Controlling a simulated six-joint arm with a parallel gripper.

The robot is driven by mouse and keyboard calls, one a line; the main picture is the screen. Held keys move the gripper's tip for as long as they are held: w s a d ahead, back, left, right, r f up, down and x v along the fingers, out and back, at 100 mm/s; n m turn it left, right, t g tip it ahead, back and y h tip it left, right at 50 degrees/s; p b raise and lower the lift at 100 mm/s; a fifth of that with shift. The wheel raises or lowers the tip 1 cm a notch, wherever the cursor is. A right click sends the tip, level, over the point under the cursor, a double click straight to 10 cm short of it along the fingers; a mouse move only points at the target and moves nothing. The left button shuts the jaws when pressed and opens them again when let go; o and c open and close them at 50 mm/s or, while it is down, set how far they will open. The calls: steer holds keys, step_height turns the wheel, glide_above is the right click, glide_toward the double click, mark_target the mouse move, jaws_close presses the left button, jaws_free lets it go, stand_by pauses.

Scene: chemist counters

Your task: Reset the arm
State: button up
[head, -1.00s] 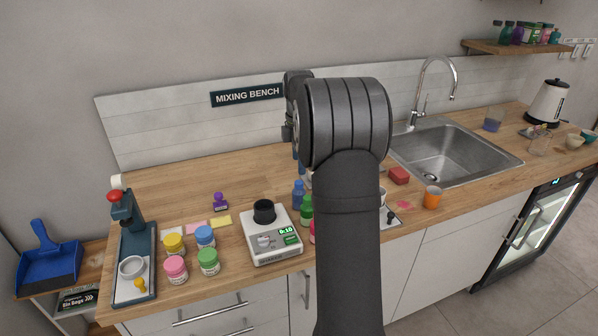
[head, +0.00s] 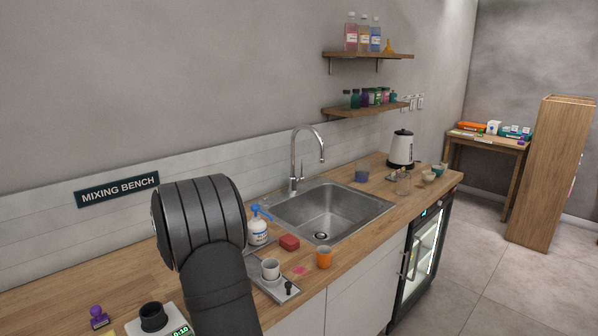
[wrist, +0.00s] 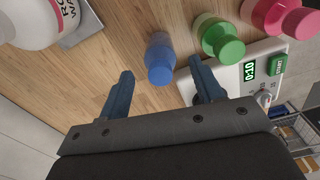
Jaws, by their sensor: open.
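My arm (head: 205,225) stands at the lower left in the head view, and its dark links hide my gripper there. In the wrist view my gripper (wrist: 163,88) is open, with its two blue fingers apart and nothing held between them. A blue-capped bottle (wrist: 160,60) stands on the wooden counter just beyond the gap between the fingertips. I cannot tell how far below the fingers it is.
Green (wrist: 218,37) and pink (wrist: 282,17) bottles stand near the right finger, by a white timer scale (wrist: 265,85). A white wash bottle (wrist: 35,18) is at upper left.

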step_height(320, 180, down, 4)
steer(key=shift+r, duration=1.95)
steer(key=shift+f, duration=0.15)
